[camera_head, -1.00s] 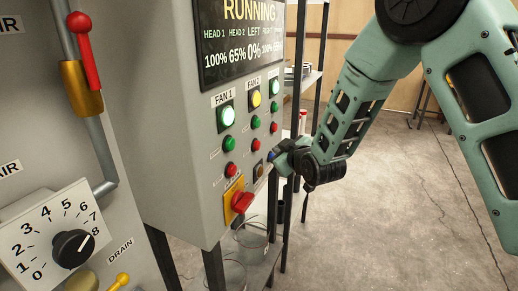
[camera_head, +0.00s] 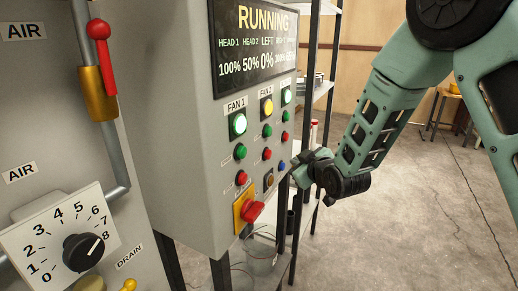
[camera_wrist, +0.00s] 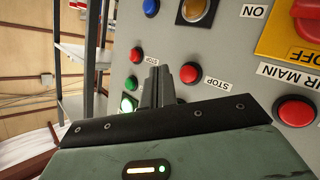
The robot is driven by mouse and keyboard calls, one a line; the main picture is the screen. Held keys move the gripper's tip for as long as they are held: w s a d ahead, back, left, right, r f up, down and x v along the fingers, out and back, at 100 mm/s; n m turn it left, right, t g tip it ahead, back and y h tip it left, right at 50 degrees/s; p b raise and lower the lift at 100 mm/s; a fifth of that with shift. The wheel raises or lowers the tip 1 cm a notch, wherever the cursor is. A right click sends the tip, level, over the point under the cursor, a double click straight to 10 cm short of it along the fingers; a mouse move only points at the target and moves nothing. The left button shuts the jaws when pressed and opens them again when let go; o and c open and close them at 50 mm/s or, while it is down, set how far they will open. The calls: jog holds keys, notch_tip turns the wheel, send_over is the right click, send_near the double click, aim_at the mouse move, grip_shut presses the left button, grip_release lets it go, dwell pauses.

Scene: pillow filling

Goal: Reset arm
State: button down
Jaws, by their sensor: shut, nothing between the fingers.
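My green arm reaches in from the upper right of the head view. My gripper (camera_head: 297,172) is beside the right edge of the grey control panel (camera_head: 180,130), near a small blue button (camera_head: 282,164). In the wrist view the dark fingers of my gripper (camera_wrist: 157,82) are together and empty, in front of the panel face. A red stop button (camera_wrist: 189,73) shows just right of the fingers. Whether the fingertips touch the panel cannot be told.
The panel has a running display (camera_head: 254,45), lit fan buttons and a red switch (camera_head: 252,211) on yellow. A numbered dial (camera_head: 83,252) and red-handled air valve (camera_head: 99,30) are at left. A shelf rack (camera_head: 318,100) stands behind.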

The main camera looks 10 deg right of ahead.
jog(key=s+a+g, duration=0.4)
jog(key=s+a, duration=0.1)
jog(key=s, duration=0.4)
jog(key=s+a+g, duration=0.4)
jog(key=s+a, duration=0.1)
jog(key=s, duration=0.4)
jog(key=s+d+g+h, duration=0.1)
jog(key=s+g, duration=0.2)
jog(key=s, duration=0.8)
jog(key=s+d+r+g+h, duration=0.1)
jog(key=s+g, duration=0.2)
jog(key=s, duration=0.8)
jog(key=shift+s+d+r, duration=0.15)
jog(key=shift+d+r, duration=0.05)
jog(key=shift+d, duration=0.2)
